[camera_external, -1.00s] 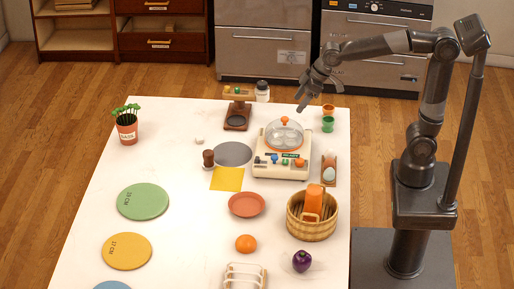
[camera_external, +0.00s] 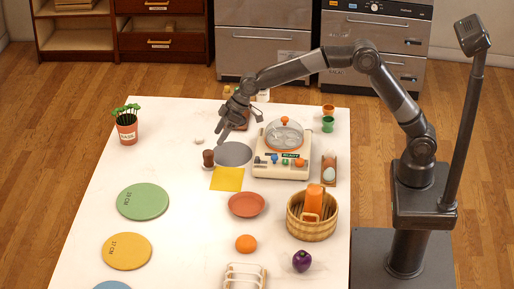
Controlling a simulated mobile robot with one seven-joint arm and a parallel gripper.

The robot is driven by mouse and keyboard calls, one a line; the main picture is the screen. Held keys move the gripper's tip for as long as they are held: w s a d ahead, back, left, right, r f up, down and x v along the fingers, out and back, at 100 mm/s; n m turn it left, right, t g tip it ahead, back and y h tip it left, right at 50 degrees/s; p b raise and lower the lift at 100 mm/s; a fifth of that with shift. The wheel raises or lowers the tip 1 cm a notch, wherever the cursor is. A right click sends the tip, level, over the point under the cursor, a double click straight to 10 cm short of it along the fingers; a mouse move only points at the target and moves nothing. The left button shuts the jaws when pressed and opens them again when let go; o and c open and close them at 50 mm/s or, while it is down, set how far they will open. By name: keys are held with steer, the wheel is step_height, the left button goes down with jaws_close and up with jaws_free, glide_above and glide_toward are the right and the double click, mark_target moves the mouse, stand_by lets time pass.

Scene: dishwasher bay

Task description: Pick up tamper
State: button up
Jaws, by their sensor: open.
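What looks like the tamper (camera_external: 208,158), a small dark brown knob-shaped piece, stands upright on the white table, at the left edge of the grey disc. My gripper (camera_external: 222,135) is open and empty. In the picture it is just above and slightly right of the tamper, pointing down and apart from it. The gap in height between them is hard to judge from this view.
A grey disc (camera_external: 236,152) and a yellow square (camera_external: 227,179) lie beside the tamper. A cream egg cooker (camera_external: 270,169) with a clear dome is to the right. A wooden stand behind is partly hidden by my gripper. The table's left is mostly free around the green disc (camera_external: 143,201).

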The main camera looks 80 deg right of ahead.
mark_target(211, 152)
steer(key=x, duration=0.5)
steer(key=shift+f, duration=0.1)
steer(key=shift+x, duration=2.7)
steer(key=shift+s+d+f, duration=0.1)
steer(key=shift+d, duration=0.1)
steer(key=shift+c, duration=0.4)
steer(key=c, duration=1.2)
